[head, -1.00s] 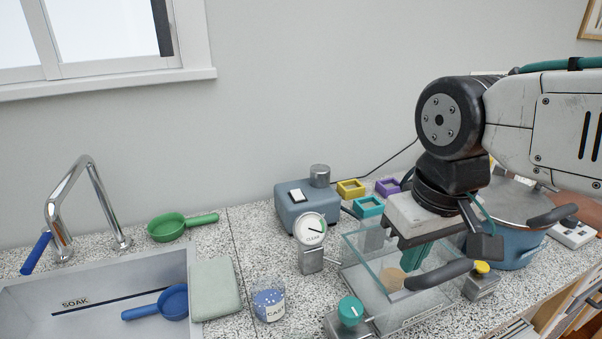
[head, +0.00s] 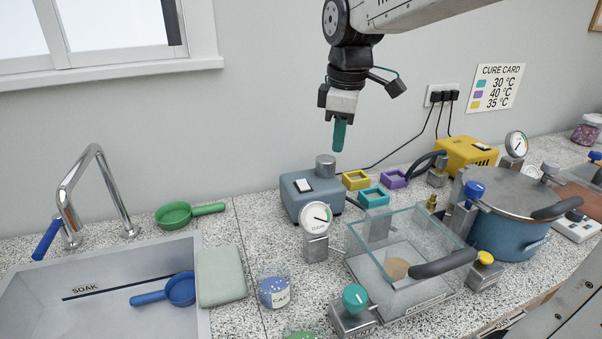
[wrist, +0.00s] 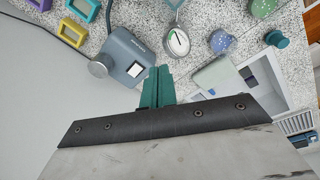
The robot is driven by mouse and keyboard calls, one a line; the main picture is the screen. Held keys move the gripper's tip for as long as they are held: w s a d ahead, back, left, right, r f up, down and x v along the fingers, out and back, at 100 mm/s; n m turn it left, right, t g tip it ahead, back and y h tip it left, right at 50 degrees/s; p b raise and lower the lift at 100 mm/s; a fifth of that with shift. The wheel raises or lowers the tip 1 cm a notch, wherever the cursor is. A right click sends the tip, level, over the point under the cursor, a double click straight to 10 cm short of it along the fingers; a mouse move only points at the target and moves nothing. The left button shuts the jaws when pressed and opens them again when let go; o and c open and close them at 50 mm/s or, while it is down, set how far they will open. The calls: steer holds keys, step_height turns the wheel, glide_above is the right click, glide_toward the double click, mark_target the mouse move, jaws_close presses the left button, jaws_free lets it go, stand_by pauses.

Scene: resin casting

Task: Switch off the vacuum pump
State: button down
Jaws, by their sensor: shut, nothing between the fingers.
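A blue-grey box with a metal cylinder on top, which I take for the vacuum pump (head: 320,207), stands on the speckled counter by the wall. A white rocker switch (head: 302,186) sits on its top; which side is pressed I cannot tell. In the wrist view the pump (wrist: 122,52) lies just left of the fingers, with its switch (wrist: 136,69) near the fingertips. My gripper (head: 339,149) has teal fingers. They are together and empty, pointing down in the air above the pump and right of its switch. The gripper also shows in the wrist view (wrist: 158,73).
A dial gauge (head: 316,218) stands in front of the pump. A glass chamber (head: 362,262) with a dark handle is at its right front. Yellow (head: 356,173), teal (head: 373,190) and purple (head: 405,178) frames lie to its right. A blue pot (head: 500,243) stands farther right.

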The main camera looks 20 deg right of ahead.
mark_target(303, 181)
steer(key=w+a+f+n, duration=0.1)
steer(key=w+n, duration=0.5)
steer(key=w, duration=0.8)
steer(key=shift+w+a+f+n, duration=0.25)
steer(key=shift+f+n, duration=0.15)
steer(key=shift+f, duration=0.45)
steer(key=shift+f, duration=0.1)
steer(key=f, duration=0.4)
steer(key=w+f, duration=0.1)
steer(key=f, duration=0.8)
steer(key=shift+w+f, duration=0.3)
steer(key=shift+f, duration=0.05)
